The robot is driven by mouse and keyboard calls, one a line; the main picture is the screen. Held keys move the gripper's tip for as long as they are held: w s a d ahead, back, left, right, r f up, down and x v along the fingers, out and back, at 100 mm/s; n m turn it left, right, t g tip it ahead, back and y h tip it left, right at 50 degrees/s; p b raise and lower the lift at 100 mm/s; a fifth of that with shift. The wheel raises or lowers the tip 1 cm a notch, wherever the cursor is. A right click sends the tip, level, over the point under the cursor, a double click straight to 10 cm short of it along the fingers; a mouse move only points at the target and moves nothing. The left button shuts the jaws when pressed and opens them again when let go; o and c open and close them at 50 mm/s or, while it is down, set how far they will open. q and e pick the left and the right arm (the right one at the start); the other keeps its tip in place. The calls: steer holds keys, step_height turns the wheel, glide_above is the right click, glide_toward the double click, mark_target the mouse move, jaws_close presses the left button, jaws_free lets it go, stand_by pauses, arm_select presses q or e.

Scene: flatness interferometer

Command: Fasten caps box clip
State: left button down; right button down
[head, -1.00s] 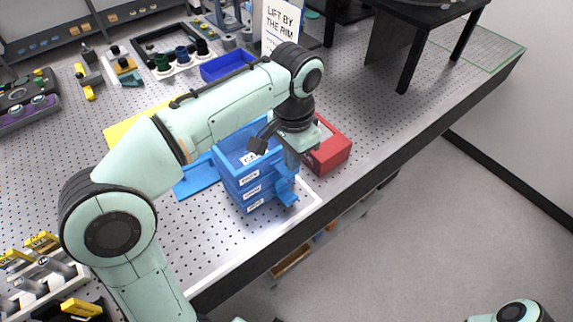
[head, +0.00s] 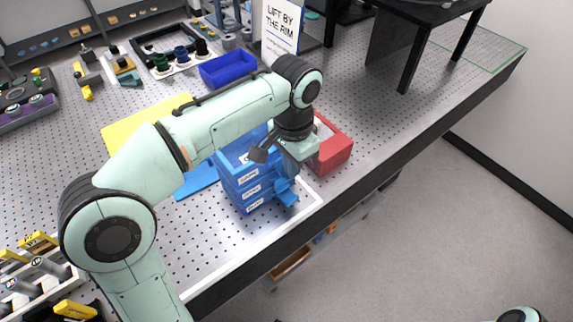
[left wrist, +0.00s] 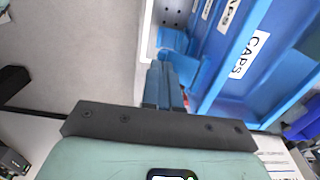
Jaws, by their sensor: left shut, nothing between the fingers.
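The blue caps box (head: 243,193) is the stack of labelled blue boxes near the bench's front edge. In the left wrist view, its wall carries a CAPS label (left wrist: 248,55). A blue clip (head: 286,192) sticks out from its right side, and appears to be the angled blue piece in the left wrist view (left wrist: 190,68). My left gripper (head: 293,167) is at that side of the box, just above the clip, with its blue fingers (left wrist: 163,75) shut and empty. I cannot tell whether the fingers touch the clip. My right gripper is not in view.
A red bin (head: 333,152) stands close to the right of my left gripper. An empty blue tray (head: 227,69) and a sign (head: 282,25) are behind. A yellow sheet (head: 130,131) lies left.

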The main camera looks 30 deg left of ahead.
arm_select(q)
steer(key=shift+f+b, duration=0.4)
steer(key=shift+f, duration=0.45)
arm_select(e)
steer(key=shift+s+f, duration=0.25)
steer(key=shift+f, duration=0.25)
